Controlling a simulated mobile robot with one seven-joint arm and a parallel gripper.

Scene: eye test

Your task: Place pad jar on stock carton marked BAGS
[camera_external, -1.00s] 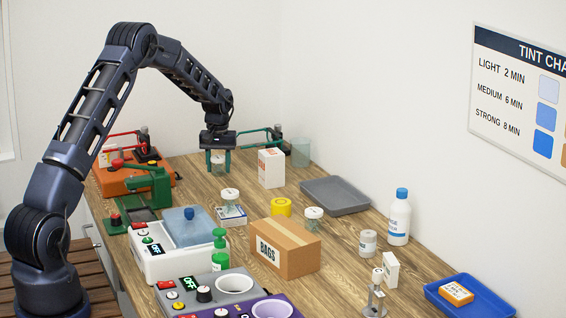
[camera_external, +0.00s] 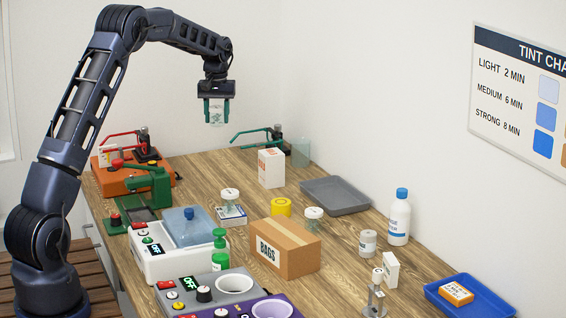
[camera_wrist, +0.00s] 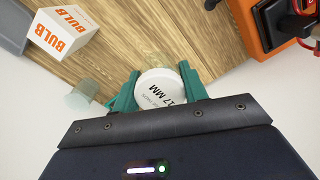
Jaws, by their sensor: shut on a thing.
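My gripper (camera_external: 216,110) is shut on a clear jar (camera_external: 216,116) and holds it high above the far end of the table. In the wrist view, the jar's white lid (camera_wrist: 160,92) shows between my green fingers (camera_wrist: 158,98) and reads "17 MM"; no word "pad" is legible. The brown carton marked BAGS (camera_external: 299,262) stands closed on the table, nearer the camera than my gripper, with nothing on its top. Similar white-lidded jars stand on a small flat box (camera_external: 230,203) and behind the carton (camera_external: 313,217).
A yellow-lidded tub (camera_external: 281,207) stands behind the carton. A white BULB box (camera_external: 271,168) and grey tray (camera_external: 335,195) lie farther back. A white device (camera_external: 180,262) and green bottle (camera_external: 220,250) are left of the carton; a white bottle (camera_external: 398,218) is at right.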

